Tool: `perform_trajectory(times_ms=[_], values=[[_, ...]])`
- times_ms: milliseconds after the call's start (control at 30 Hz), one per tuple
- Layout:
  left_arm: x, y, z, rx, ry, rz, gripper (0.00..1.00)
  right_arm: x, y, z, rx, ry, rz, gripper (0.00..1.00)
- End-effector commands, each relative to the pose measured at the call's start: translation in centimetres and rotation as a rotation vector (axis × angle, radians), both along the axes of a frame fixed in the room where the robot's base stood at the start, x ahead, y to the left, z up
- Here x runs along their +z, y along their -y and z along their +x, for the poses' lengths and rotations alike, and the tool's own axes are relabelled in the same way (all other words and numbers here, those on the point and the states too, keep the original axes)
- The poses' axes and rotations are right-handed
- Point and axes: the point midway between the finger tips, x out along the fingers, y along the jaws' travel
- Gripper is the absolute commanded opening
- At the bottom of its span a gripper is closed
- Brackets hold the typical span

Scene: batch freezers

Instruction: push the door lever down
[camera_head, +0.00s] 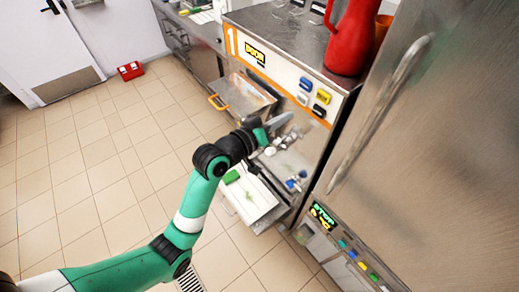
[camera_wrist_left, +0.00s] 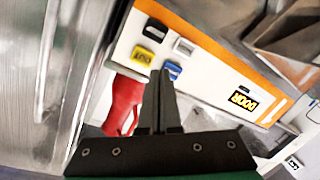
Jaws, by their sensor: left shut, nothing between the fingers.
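The batch freezer front (camera_head: 310,95) carries a lit "DOOR" display (camera_head: 254,53), which also shows in the left wrist view (camera_wrist_left: 243,99). An orange-gripped handle (camera_head: 217,103) sticks out left of the front; I cannot tell for sure whether it is the door lever. My left gripper (camera_head: 283,121) is in front of the machine, below the button panel and right of the orange handle, apart from that handle. Its fingers are shut and empty, pressed together in the left wrist view (camera_wrist_left: 157,100). Pale metal fittings (camera_head: 288,138) sit close behind it, partly hidden. My right gripper is not in view.
Yellow (camera_head: 323,97) and blue (camera_head: 306,84) buttons sit on the panel. A red jug (camera_head: 350,38) stands on top. A tall steel door with a long bar handle (camera_head: 380,110) is at the right. A white tray (camera_head: 252,202) is below.

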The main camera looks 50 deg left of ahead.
Motion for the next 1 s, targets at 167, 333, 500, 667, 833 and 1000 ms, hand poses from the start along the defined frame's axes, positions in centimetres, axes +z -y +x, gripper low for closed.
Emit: perform_trajectory(times_ms=[167, 333, 500, 667, 833, 1000], values=[[-11.7, -4.9, -3.2, 0.098, -0.167, -0.074, 0.0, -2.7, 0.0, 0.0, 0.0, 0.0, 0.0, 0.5], [-15.6, -7.7, -5.5, 0.164, -0.218, -0.098, 0.0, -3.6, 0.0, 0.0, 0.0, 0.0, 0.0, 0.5], [-15.6, -8.3, -5.8, 0.178, -0.217, -0.099, 0.0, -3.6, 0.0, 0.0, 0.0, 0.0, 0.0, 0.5], [-15.5, -8.3, -5.8, 0.177, -0.217, -0.098, 0.0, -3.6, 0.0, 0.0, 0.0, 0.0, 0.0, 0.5], [-15.8, -8.4, -5.1, 0.176, -0.218, -0.098, 0.0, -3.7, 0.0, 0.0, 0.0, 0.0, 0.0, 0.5], [-16.8, -8.9, -2.6, 0.175, -0.218, -0.098, 0.0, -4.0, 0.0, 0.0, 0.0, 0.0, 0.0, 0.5]])
